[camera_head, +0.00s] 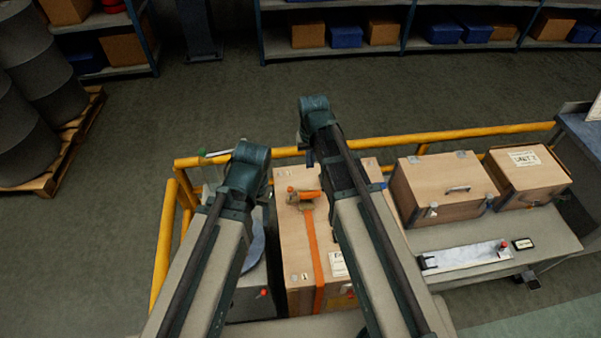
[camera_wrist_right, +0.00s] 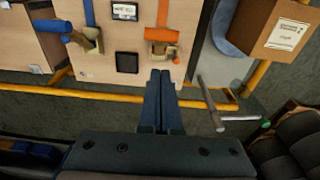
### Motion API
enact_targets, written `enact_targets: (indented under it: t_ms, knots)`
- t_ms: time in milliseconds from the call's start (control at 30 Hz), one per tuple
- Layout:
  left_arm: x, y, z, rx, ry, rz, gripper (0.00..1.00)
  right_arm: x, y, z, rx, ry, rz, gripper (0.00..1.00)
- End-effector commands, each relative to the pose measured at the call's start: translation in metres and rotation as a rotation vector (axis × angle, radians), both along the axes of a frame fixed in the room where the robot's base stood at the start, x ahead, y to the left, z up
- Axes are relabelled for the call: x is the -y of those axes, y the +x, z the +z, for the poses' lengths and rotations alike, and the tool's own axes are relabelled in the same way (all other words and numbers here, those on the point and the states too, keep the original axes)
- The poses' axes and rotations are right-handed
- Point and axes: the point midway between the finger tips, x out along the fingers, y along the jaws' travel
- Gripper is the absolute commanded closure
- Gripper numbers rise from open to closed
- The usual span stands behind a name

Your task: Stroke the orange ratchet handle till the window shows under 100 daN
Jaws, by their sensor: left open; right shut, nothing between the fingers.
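The orange ratchet handle (camera_head: 304,194) lies on top of a wooden crate (camera_head: 296,250), on an orange strap (camera_head: 314,250). In the right wrist view the handle (camera_wrist_right: 162,35) sits on a tan ratchet body. A small black window (camera_wrist_right: 126,62) lies on the crate between the orange ratchet and a blue ratchet (camera_wrist_right: 80,38); its reading is illegible. My right gripper (camera_wrist_right: 161,74) is shut and empty, its fingertips appearing just below the orange ratchet; the gap in depth cannot be told. My left gripper is hidden behind its own arm in the head view.
A yellow rail (camera_head: 440,135) runs behind the crate. A grey bar with a green tip (camera_wrist_right: 240,117) is near the rail, right of my fingers. Two wooden cases (camera_head: 445,188) (camera_head: 530,175) stand to the right on the bench. A framed card (camera_wrist_right: 124,11) lies on the crate.

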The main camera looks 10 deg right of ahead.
Motion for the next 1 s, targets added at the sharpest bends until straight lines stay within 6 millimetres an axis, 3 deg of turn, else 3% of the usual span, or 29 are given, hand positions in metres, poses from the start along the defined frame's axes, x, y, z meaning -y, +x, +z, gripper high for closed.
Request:
enact_targets:
  t_ms: [33, 133, 600, 1000]
  knots:
    - [0.000, 0.000, 0.009, 0.000, 0.000, 0.000, 0.36, 0.003, 0.007, 0.009, 0.005, 0.003, -0.011, 1.00]
    - [0.000, 0.000, 0.013, 0.000, 0.000, 0.000, 0.36, 0.006, 0.013, 0.013, 0.011, 0.008, -0.023, 1.00]
    - [0.000, 0.000, 0.012, 0.000, 0.000, 0.000, 0.36, 0.008, 0.015, 0.012, 0.014, 0.009, -0.028, 1.00]
    - [0.000, 0.000, -0.015, 0.000, 0.000, 0.000, 0.36, 0.008, 0.017, -0.015, 0.014, 0.009, -0.028, 1.00]
